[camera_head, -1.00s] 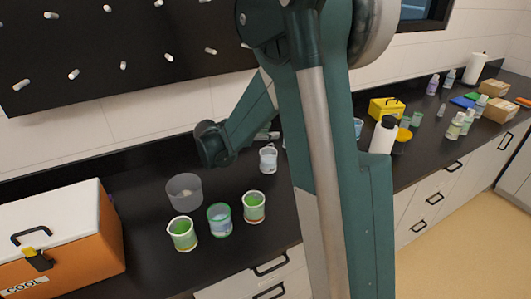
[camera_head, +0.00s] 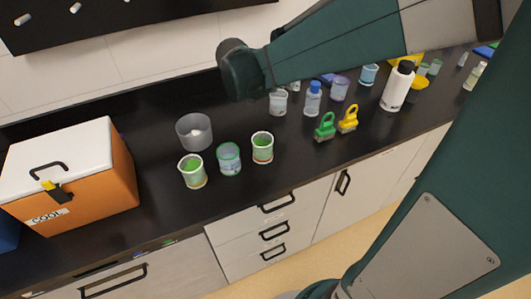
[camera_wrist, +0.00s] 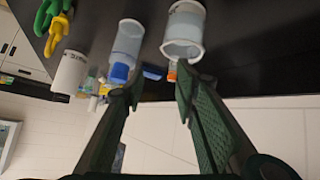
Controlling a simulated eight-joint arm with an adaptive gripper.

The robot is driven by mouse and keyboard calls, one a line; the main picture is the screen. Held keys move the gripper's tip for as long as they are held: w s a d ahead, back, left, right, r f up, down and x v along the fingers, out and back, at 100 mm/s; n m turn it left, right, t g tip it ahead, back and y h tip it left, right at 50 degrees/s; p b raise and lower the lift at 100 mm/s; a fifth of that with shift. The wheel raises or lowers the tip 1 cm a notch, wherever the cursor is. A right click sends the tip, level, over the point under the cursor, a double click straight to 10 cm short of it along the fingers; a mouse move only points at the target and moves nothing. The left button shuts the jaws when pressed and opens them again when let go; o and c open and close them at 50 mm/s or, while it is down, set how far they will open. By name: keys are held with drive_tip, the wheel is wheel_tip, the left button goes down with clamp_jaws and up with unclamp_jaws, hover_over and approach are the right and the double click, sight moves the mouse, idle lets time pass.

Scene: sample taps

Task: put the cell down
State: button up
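My gripper (camera_wrist: 160,84) shows in the wrist view with its two dark green fingers apart and nothing visible held between them. In the head view I cannot make out the fingers; only my arm shows above the bench. I cannot pick out anything clearly identifiable as the cell. Beyond the fingertips in the wrist view are a clear beaker (camera_wrist: 185,28) and a blue-capped bottle (camera_wrist: 127,45), shown upside down. In the head view the beaker (camera_head: 278,103) and bottle (camera_head: 313,99) stand on the black bench (camera_head: 110,270).
A grey bowl (camera_head: 194,132) holding something white stands behind several green-marked beakers (camera_head: 229,159). An orange cool box (camera_head: 85,180) is at left. Green (camera_head: 325,128) and yellow (camera_head: 348,119) clips and a white bottle (camera_head: 398,88) stand right. The bench between box and beakers is clear.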

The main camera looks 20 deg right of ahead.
drive_tip(key=s+a+n+t+y, duration=0.1)
drive_tip(key=s+a+n+y, duration=0.3)
drive_tip(key=s+a, duration=0.5)
drive_tip(key=s+a+f+n+t+y, duration=0.1)
drive_tip(key=s+a+n+y, duration=0.3)
drive_tip(key=s+a, duration=0.5)
drive_tip(key=s+n, duration=0.2)
drive_tip(key=s, duration=0.6)
drive_tip(key=shift+f+t+y, duration=0.2)
drive_tip(key=shift+t+y, duration=0.1)
idle(0.3)
